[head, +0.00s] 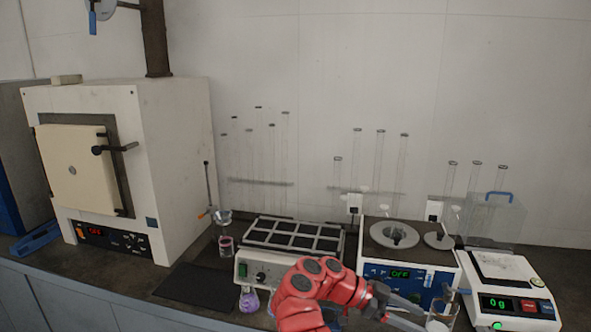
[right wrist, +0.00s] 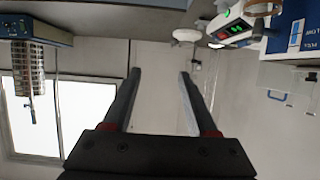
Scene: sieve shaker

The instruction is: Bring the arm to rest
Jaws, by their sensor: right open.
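My right arm shows in red at the bottom centre of the head view. Its gripper (head: 428,314) reaches right, low in front of the blue and white device. In the right wrist view the gripper (right wrist: 158,73) is open, with its two dark fingers apart and nothing between them. A glass beaker (head: 443,316) with something pale in it stands by the fingers in the head view; whether they touch is unclear. My left gripper is not in view.
A white furnace (head: 175,170) stands at the left. A rack-like heater (head: 290,235), the blue and white device (head: 408,268) reading OFF, and a balance (head: 508,300) reading 0 g line the bench. A purple flask (head: 249,300) stands near the arm. A dark mat (head: 195,287) is bare.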

